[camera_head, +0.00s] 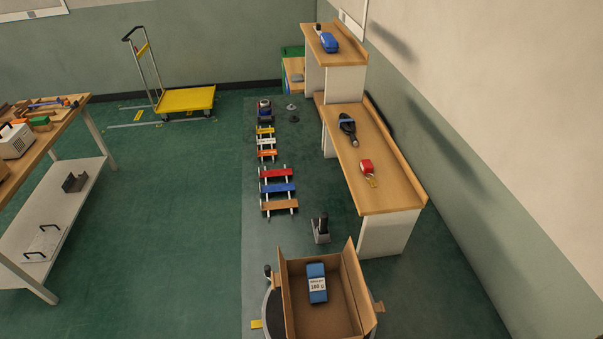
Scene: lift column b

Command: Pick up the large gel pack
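A blue pack with a white label (317,283) lies in an open cardboard box (354,289) at the bottom centre. It looks like a gel pack, but the label is too small to read surely. It rests against the box's far part, and the box floor in front of it is bare. Another blue object (330,42) lies on the highest wooden shelf at the back; I cannot tell what it is. Neither of my grippers can be made out in this view.
A stepped wooden bench (385,190) along the right wall holds a black tool (347,126) and a red item (366,167). A dark upright device (320,228) stands behind the box. Coloured slats (278,188) lie beyond. A workbench (50,142) stands left; green floor between is clear.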

